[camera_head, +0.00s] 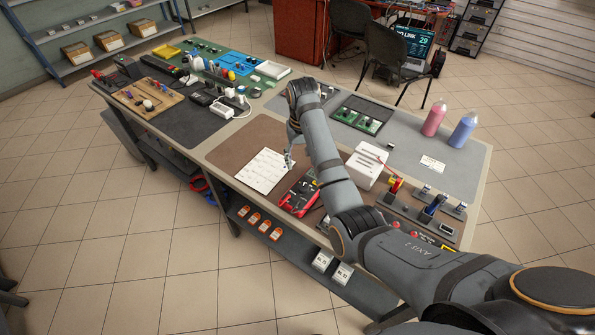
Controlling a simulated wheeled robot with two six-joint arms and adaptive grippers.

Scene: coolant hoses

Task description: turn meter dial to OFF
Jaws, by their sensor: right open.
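My right gripper (288,160) points down just above and behind the meter, by the right edge of a white printed sheet (264,171). It is open, and nothing shows between its fingers. I cannot tell whether it touches anything. My left gripper is not in view.
A white box (367,166) stands right of my right forearm. Holders and small fittings (435,208) stand at the table's right end. A pink bottle (434,118) and a blue bottle (462,131) stand at the back right. The brown mat left of the sheet is clear.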

